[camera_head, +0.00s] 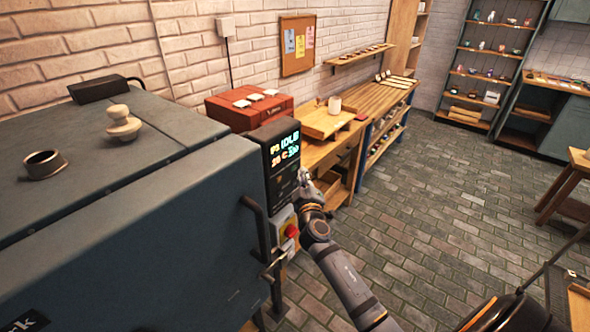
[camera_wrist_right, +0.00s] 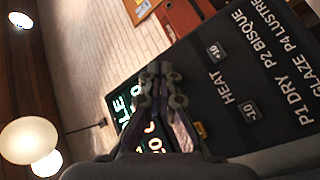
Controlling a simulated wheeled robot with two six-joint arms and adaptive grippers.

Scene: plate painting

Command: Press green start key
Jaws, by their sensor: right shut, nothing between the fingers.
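The dark control panel (camera_head: 276,150) is on the front corner of the blue-grey kiln (camera_head: 160,235). Its lit display (camera_head: 285,148) reads IDLE. My right gripper (camera_head: 304,178) is just right of the panel's lower part, with its fingers shut and empty. In the right wrist view the shut fingertips (camera_wrist_right: 161,70) overlap the panel, hiding part of the display (camera_wrist_right: 130,110). Also there are a +10 key (camera_wrist_right: 216,51), a -10 key (camera_wrist_right: 250,110) and a small orange-yellow key (camera_wrist_right: 200,129) beside the fingers. I cannot make out a green key. Contact cannot be told. My left gripper is out of view.
Below the panel is a red button (camera_head: 291,230) on a yellow plate. A dark handle (camera_head: 256,225) stands out from the kiln front. A wooden workbench (camera_head: 370,100) and a red box (camera_head: 248,105) are behind. The brick floor at right is mostly clear.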

